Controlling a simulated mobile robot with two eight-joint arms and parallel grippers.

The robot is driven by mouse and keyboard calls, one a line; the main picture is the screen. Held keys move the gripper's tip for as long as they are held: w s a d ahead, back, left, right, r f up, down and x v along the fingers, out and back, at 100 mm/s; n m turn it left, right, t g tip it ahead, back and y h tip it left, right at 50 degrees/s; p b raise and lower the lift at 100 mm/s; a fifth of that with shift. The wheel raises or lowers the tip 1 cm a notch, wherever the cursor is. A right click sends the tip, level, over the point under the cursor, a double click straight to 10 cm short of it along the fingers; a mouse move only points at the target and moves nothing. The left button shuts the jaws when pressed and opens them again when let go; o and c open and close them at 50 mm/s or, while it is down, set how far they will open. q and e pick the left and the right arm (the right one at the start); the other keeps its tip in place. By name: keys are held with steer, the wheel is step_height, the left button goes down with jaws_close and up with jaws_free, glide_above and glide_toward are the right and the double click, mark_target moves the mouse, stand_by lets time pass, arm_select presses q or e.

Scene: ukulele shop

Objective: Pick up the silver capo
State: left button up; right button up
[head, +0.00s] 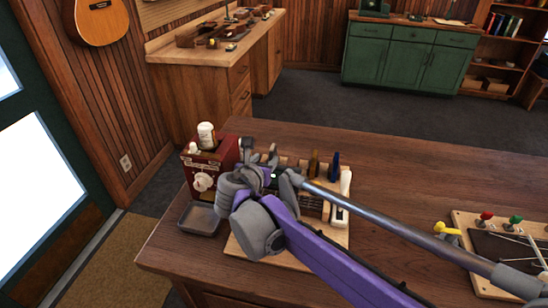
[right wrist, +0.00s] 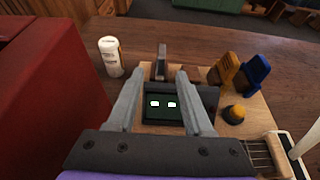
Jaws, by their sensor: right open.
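A grey metal clamp shape that looks like the silver capo (right wrist: 161,66) stands upright in the right wrist view. It lies straight ahead, between and just beyond the tips of my right gripper (right wrist: 159,76). The fingers are apart with nothing gripped. In the head view my right gripper (head: 257,172) is over the wooden board, beside the red box; there the capo is hard to tell from the grey fingers. My left gripper is not in view.
A dark box with two white squares (right wrist: 162,108) lies between the fingers. The red box (head: 205,168) and white bottle (head: 206,134) are left. A grey tray (head: 199,218) is near. The table's middle is bare.

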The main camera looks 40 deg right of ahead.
mark_target(271, 151)
steer(key=x, duration=0.9)
steer(key=shift+d+r, duration=0.15)
steer(key=shift+r, duration=0.15)
steer(key=shift+c, duration=0.2)
jaws_close()
